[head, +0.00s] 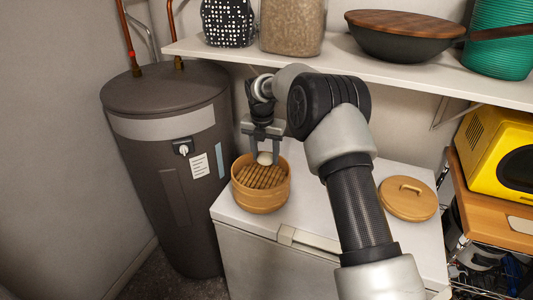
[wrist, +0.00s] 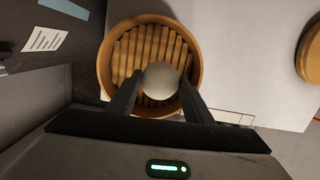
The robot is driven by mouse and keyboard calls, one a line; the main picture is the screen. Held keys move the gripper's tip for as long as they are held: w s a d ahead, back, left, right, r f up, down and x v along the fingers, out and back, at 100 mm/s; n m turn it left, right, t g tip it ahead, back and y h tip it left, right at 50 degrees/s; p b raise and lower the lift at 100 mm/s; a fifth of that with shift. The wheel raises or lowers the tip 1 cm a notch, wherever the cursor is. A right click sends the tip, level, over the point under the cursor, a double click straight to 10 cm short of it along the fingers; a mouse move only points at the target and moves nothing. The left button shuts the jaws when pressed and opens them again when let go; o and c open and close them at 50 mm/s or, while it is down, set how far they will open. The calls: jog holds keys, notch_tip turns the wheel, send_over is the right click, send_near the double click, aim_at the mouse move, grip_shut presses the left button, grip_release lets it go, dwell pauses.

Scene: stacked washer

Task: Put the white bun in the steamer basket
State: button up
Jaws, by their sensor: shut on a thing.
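The white bun (head: 265,158) is between the two fingers of my gripper (head: 264,156), which is shut on it. In the wrist view the bun (wrist: 160,80) sits between the fingertips of my gripper (wrist: 160,90). The steamer basket (head: 261,197) is round and tan with a slatted floor, and stands on the white chest top. The bun shows over the basket's opening in both views, toward its back in the head view. In the wrist view the basket (wrist: 104,62) lies behind the bun. I cannot tell whether the bun touches the slats.
A tan round lid (head: 408,198) lies on the white chest top (head: 310,195) to the right. A dark water heater (head: 172,165) stands close on the left. A shelf (head: 350,62) with a dark bowl (head: 400,38) and containers runs above. A yellow appliance (head: 497,150) is at right.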

aim_at(265, 163)
notch_tip(265, 163, down, 4)
jog(key=shift+f+b, duration=0.1)
jog(key=shift+b, duration=1.1)
jog(key=o, duration=1.1)
jog(key=shift+r, duration=0.2)
jog(key=r, duration=0.4)
jog(key=s+r, duration=0.1)
jog(key=r, duration=0.6)
jog(key=shift+s+a+r, duration=0.3)
jog(key=shift+s+r, duration=0.05)
jog(key=shift+s, duration=0.05)
